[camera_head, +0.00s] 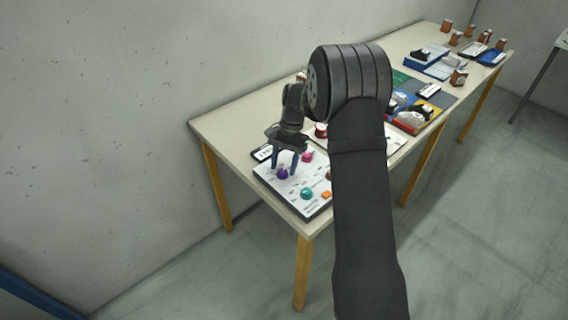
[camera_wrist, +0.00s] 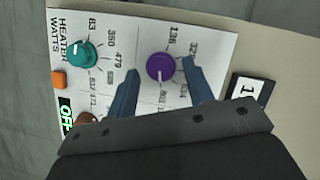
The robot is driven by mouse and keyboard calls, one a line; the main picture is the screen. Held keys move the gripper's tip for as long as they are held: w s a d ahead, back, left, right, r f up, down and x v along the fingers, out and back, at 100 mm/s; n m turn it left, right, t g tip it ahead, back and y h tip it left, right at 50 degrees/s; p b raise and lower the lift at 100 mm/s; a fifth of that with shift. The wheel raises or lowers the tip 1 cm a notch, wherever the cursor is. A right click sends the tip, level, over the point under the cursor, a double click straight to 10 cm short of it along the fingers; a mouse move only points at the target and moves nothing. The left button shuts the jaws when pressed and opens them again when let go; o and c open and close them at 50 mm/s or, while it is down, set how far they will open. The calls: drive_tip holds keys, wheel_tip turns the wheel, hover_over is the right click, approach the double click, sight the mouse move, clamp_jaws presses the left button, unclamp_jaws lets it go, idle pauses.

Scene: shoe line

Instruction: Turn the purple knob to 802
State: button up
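The purple knob (camera_wrist: 161,67) sits on a white panel (camera_wrist: 210,28) with printed numbers around it. A pale mark on the knob lies at its lower edge in the wrist view, on the side of a partly hidden label that looks like 802. My gripper (camera_wrist: 161,68) is open, with one blue finger on each side of the knob and a visible gap on both sides. In the head view my gripper (camera_head: 283,168) points down over the purple knob (camera_head: 282,174). Whether the fingertips reach down beside the knob is hard to tell.
A teal knob (camera_wrist: 81,53) and an orange button (camera_wrist: 59,79) are on the same panel. A brown knob (camera_wrist: 88,118) and a green OFF display (camera_wrist: 66,114) are beside my gripper. A pink knob (camera_head: 307,157) is close by. Trays and boxes fill the table's far end.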

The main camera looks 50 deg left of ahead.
drive_tip(key=v, duration=1.7)
drive_tip(key=shift+w, duration=0.15)
drive_tip(key=shift+a+r, duration=0.1)
drive_tip(key=shift+r, duration=0.05)
drive_tip(key=x, duration=1.7)
drive_tip(key=shift+s, duration=0.2)
